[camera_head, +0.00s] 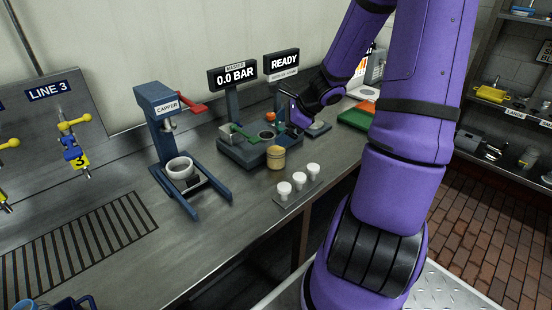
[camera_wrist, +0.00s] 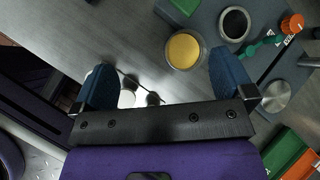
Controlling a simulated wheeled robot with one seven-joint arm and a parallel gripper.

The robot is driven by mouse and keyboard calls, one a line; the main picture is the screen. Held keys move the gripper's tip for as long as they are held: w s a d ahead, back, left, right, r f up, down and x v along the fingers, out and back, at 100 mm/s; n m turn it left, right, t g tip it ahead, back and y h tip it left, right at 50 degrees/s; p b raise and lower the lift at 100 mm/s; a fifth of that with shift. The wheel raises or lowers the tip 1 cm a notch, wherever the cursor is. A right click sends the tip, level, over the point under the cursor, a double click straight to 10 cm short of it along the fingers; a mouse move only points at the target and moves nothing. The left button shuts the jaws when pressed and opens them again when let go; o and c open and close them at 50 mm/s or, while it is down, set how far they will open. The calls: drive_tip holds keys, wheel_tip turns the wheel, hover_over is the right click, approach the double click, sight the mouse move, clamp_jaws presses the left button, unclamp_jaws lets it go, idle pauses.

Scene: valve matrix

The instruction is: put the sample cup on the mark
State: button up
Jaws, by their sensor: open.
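A tan round cup with a yellow top (camera_head: 276,157), which looks like the sample cup, stands upright at the front edge of the dark test block. It also shows in the wrist view (camera_wrist: 184,51), just beyond and between my fingertips, not held. My gripper (camera_head: 290,108) is above the block, behind the cup in the head view. In the wrist view its two blue fingers (camera_wrist: 162,65) are wide apart with nothing between them. I cannot make out which spot is the mark.
The dark block (camera_head: 236,151) has round wells and a green lever. Several small white cups (camera_head: 284,191) stand on a plate near the bench's front edge. The capper (camera_head: 160,130) at the left holds a white ring-shaped vessel. A green and orange tray (camera_head: 357,117) is behind.

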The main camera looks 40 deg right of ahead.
sight(276, 147)
drive_tip(key=d+f+m+t, duration=0.1)
drive_tip(key=d+f+m, duration=0.3)
drive_tip(key=d+m, duration=0.1)
drive_tip(key=shift+d+f+x, duration=0.1)
drive_tip(key=shift+d+x, duration=0.05)
drive_tip(key=shift+x, duration=1.5)
drive_tip(key=shift+d+f+x, duration=0.1)
drive_tip(key=shift+x, duration=1.6)
drive_tip(key=shift+d+f+x, duration=0.1)
drive_tip(key=shift+d+x, duration=0.05)
drive_tip(key=shift+x, duration=1.5)
drive_tip(key=shift+h, duration=0.3)
drive_tip(key=shift+r, duration=0.1)
drive_tip(key=c, duration=1.2)
